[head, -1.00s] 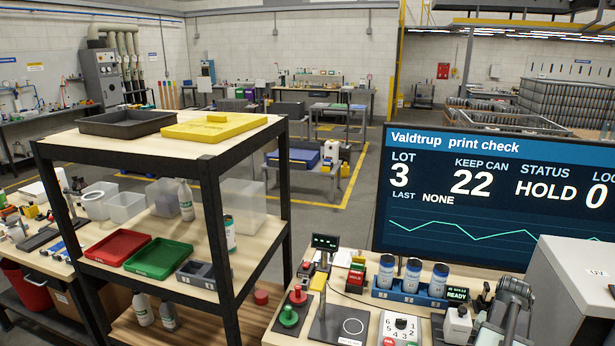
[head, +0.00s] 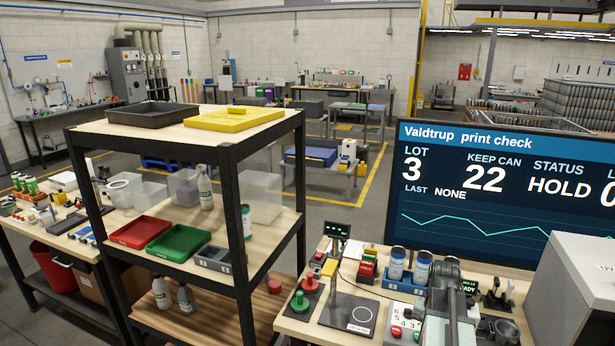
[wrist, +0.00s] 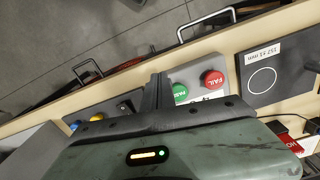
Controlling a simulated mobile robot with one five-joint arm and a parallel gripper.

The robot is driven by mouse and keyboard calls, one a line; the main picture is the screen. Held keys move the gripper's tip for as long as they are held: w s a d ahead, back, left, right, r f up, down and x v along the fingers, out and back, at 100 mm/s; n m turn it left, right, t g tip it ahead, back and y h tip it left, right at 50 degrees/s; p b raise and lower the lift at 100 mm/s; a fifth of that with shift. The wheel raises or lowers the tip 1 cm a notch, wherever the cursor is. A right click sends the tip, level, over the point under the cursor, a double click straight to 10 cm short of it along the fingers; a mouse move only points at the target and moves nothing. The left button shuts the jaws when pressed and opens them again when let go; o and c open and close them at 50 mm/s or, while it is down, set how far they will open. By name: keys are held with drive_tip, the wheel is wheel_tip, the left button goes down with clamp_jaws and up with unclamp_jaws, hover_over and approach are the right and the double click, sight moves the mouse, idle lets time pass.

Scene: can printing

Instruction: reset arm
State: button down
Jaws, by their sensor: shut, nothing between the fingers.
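My gripper (wrist: 157,88) is shut and empty in the wrist view, its dark fingers together. It appears beside a white panel (wrist: 184,77) with a green PASS button (wrist: 180,93) and a red FAIL button (wrist: 212,79); I cannot tell the height between them. In the head view my arm (head: 447,300) stands at the lower right, over the bench, in front of the blue can rack. The fingertips cannot be made out there.
Two printed cans (head: 396,262) (head: 422,267) show beside my arm. A grey cabinet (head: 575,290) stands at the right, below the monitor (head: 500,190). A black-framed shelf (head: 232,200) with trays stands left. The wrist view shows a dark plate with a circle (wrist: 262,82).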

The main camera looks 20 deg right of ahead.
drive_tip(key=w+a+f+n+b, duration=0.15)
drive_tip(key=w+a, duration=0.25)
drive_tip(key=a, duration=0.6)
drive_tip(key=w+a+f+n, duration=0.1)
drive_tip(key=w+a+n, duration=0.25)
drive_tip(key=a, duration=0.65)
drive_tip(key=s+a+n+b, duration=0.1)
drive_tip(key=a+n, duration=0.3)
drive_tip(key=a, duration=1.1)
drive_tip(key=shift+a+f, duration=0.15)
